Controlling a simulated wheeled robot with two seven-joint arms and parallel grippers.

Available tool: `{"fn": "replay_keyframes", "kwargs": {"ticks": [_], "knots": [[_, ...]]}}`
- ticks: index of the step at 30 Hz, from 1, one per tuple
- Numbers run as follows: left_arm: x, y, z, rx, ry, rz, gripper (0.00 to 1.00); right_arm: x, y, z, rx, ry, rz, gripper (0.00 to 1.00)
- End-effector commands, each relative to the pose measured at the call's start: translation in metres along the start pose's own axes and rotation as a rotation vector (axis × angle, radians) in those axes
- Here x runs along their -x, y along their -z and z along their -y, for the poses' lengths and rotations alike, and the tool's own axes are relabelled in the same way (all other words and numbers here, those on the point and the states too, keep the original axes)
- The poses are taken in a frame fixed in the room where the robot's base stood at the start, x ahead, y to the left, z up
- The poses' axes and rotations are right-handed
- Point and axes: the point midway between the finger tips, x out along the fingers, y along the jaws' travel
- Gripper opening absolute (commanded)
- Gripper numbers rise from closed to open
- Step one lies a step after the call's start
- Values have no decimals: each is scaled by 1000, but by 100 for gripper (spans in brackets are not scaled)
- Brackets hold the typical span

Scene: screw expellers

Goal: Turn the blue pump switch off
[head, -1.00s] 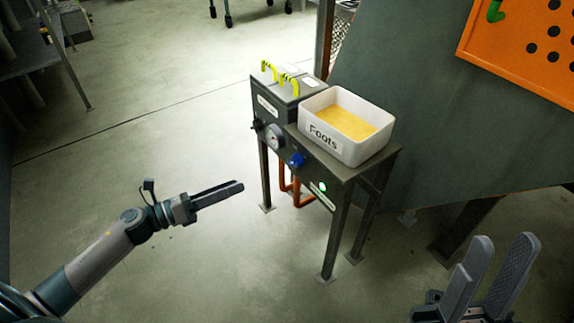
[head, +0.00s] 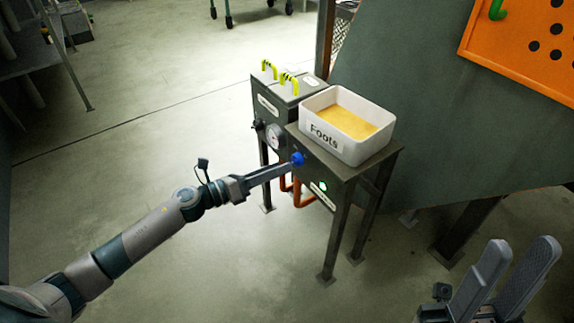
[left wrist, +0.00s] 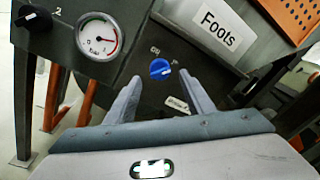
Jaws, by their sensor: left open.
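The blue pump switch (head: 297,159) is a round knob on the front panel of the dark metal stand. It also shows in the left wrist view (left wrist: 160,69), just beyond and between my fingertips, with a white pointer mark on it. My left gripper (head: 290,166) reaches in from the left with its fingertips close to the knob. In the left wrist view its fingers (left wrist: 162,82) are spread apart with nothing between them; I cannot tell whether they touch the knob. My right gripper (head: 515,262) is at the lower right, fingers apart and empty. A green light (head: 323,185) glows beside the switch.
A pressure gauge (head: 273,136) and a black knob (head: 257,124) sit left of the switch. A white tub (head: 375,158) labelled Foots, holding yellow material, stands on top. An orange pipe (head: 303,200) runs below. Open floor lies left of the stand.

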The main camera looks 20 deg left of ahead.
Motion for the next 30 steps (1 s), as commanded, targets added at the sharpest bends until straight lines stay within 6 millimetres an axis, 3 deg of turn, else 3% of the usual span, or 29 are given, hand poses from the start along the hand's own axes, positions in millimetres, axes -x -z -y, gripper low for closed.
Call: {"fn": "replay_keyframes", "kwargs": {"ticks": [9,21,26,30], "knots": [[-33,0,0,-1,0,1,48,1,4,0,1,-1,-17,31],[-37,0,0,0,0,0,48,0,4,-1,2,0,-20,31],[-37,0,0,0,-1,0,10,0,4,-1,2,0,-20,31],[-36,0,0,0,-1,0,9,0,4,-1,2,0,-20,31]]}}
